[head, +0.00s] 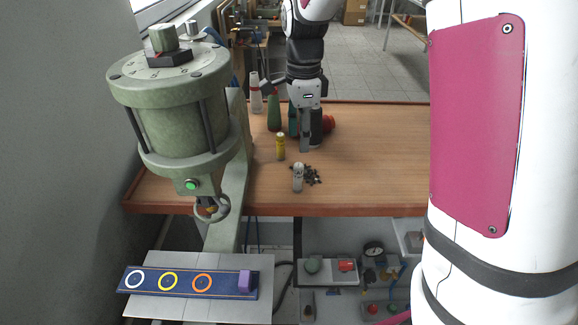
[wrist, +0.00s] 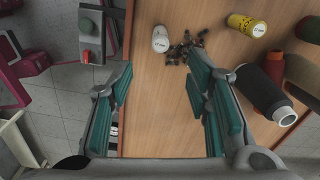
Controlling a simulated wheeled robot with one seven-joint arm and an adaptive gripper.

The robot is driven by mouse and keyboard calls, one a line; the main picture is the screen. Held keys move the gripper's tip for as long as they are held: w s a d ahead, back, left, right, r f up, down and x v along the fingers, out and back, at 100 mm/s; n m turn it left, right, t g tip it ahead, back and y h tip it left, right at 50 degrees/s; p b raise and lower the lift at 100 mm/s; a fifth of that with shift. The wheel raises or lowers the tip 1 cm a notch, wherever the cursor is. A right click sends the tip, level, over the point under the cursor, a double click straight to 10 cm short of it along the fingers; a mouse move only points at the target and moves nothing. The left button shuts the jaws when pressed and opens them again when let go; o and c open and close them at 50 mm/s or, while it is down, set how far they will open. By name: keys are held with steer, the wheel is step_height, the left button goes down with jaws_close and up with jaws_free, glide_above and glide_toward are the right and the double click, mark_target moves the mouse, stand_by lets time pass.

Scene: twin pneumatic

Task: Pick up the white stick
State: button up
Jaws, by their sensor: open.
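A small white stick (head: 298,179), a short upright cylinder with a dark mark, stands on the wooden table near its front edge. In the wrist view its white top (wrist: 160,37) lies beyond the fingertips, roughly in line with the gap between them. My gripper (head: 304,148) hangs over the table behind the white stick in the head view. In the wrist view my gripper (wrist: 158,66) has its green-padded fingers spread wide with nothing between them.
A pile of small dark pieces (head: 313,175) lies right beside the white stick. A green press (head: 180,110) stands at the left. The table's right side (head: 385,165) is clear.

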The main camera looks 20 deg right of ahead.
mark_target(298, 177)
step_height(298, 177, down, 8)
steer(key=shift+r, duration=0.1)
steer(key=shift+a+f+p, duration=0.2)
steer(key=shift+f+p, duration=0.15)
steer(key=shift+f, duration=2.5)
steer(key=shift+c, duration=0.6)
steer(key=shift+w, duration=0.1)
jaws_close()
